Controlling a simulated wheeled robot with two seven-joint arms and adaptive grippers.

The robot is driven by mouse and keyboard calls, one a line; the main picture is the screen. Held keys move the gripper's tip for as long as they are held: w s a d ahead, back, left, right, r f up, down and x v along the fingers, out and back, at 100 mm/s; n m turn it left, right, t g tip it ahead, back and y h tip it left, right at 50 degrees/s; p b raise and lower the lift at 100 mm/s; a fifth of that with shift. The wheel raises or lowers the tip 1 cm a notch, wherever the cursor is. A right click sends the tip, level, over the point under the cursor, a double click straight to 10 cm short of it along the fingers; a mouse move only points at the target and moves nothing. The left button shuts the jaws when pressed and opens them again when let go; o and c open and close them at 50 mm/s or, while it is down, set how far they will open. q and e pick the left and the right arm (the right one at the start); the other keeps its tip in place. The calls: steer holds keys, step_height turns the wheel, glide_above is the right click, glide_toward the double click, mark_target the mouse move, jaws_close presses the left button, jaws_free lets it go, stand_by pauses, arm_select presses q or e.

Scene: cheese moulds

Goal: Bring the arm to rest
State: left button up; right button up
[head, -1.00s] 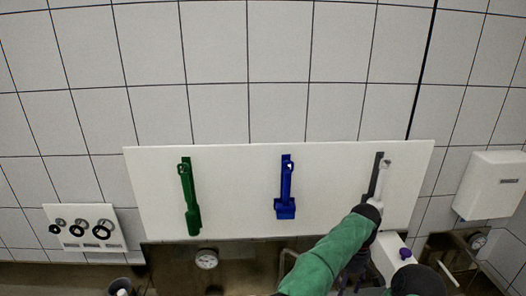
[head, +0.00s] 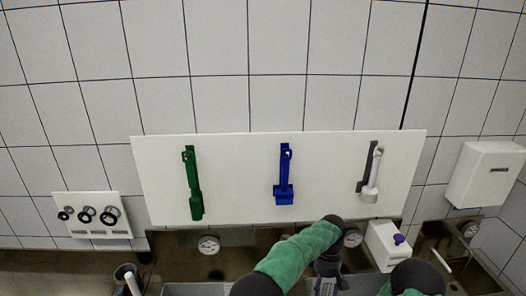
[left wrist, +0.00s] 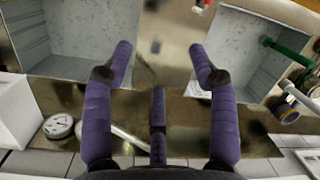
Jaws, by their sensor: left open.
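My left arm (head: 300,252), in a green sleeve, reaches in from the bottom of the head view and bends down at its dark joint. A dark cap and green sleeve (head: 415,278) of mine show at the lower right.
A white wall panel (head: 240,160) carries a green tool (head: 193,185), a blue tool (head: 284,180) and a white tool (head: 371,180). Below are metal basins (left wrist: 75,45), a gauge (left wrist: 59,125) and a white box (head: 384,245).

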arm_select(q)
steer(key=s+a+f+m+h, duration=0.2)
steer(key=s+a+f, duration=0.1)
steer(key=a+f, duration=0.6)
steer(key=s+a+f+m+h, duration=0.1)
steer(key=s+a+f+m, duration=0.15)
steer(key=a+f, duration=0.6)
steer(key=s+a+f+m+t, duration=0.1)
steer(key=s+a+f, duration=0.1)
steer(key=s+a, duration=0.35)
steer(key=s+a+f+t+h, duration=0.1)
steer(key=s+a, duration=0.2)
steer(key=s, duration=0.6)
steer(key=s+a+f+m, duration=0.1)
steer(key=s+a+f, duration=0.1)
steer(key=s+a, duration=0.35)
step_height(320, 180, down, 35)
steer(key=s+d+b, duration=0.1)
steer(key=b, duration=3.3)
steer(key=shift+s+d+b, duration=0.15)
steer(key=shift+d+b, duration=0.25)
